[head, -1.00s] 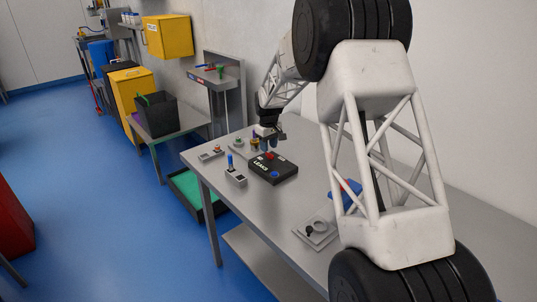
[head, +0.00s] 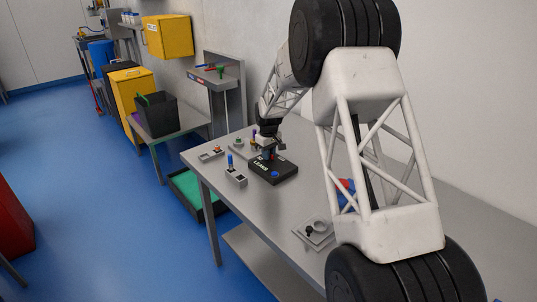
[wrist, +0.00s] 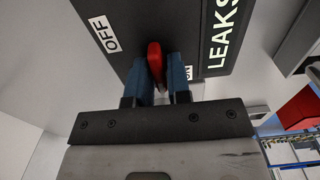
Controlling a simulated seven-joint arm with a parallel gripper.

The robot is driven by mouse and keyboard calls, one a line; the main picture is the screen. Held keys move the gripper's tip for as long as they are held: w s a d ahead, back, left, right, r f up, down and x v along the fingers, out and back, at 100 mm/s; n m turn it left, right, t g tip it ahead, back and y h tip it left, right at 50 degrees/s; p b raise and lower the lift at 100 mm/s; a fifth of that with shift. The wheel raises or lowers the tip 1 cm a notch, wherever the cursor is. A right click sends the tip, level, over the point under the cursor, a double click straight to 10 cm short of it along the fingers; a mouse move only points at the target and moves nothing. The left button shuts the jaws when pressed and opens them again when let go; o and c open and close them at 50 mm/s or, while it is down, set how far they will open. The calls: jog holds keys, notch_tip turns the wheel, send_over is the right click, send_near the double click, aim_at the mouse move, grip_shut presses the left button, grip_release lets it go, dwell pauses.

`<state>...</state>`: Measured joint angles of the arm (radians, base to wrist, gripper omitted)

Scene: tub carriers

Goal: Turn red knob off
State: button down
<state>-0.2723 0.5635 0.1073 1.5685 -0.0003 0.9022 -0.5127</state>
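The black control box (head: 283,175) lies on the grey table and carries the word LEAKS. The red knob (wrist: 155,58) stands up from the box's face in the wrist view. An OFF label (wrist: 104,34) is to its left and a partly covered ON label (wrist: 187,73) is to its right. My gripper (wrist: 160,68) has one blue finger on each side of the knob, and the knob fills the gap at the fingertips. In the head view my gripper (head: 268,152) is low over the box's far end and hides most of the knob there.
A grey block with a blue-topped peg (head: 232,170) stands left of the box. A grey plate with a ring (head: 317,229) lies nearer, by my arm. The table's left edge is close.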

jog(key=shift+m, duration=0.4)
jog(key=m, duration=0.3)
jog(key=shift+w+d+r+m, duration=0.1)
jog(key=shift+m, duration=0.2)
jog(key=m, duration=0.4)
jog(key=shift+d, duration=0.1)
jog(key=m, duration=0.5)
jog(key=shift+d, duration=0.1)
jog(key=shift+d+m, duration=0.1)
jog(key=shift+m, duration=2.2)
jog(key=c, duration=1.2)
grip_release()
jog(key=shift+o, duration=0.2)
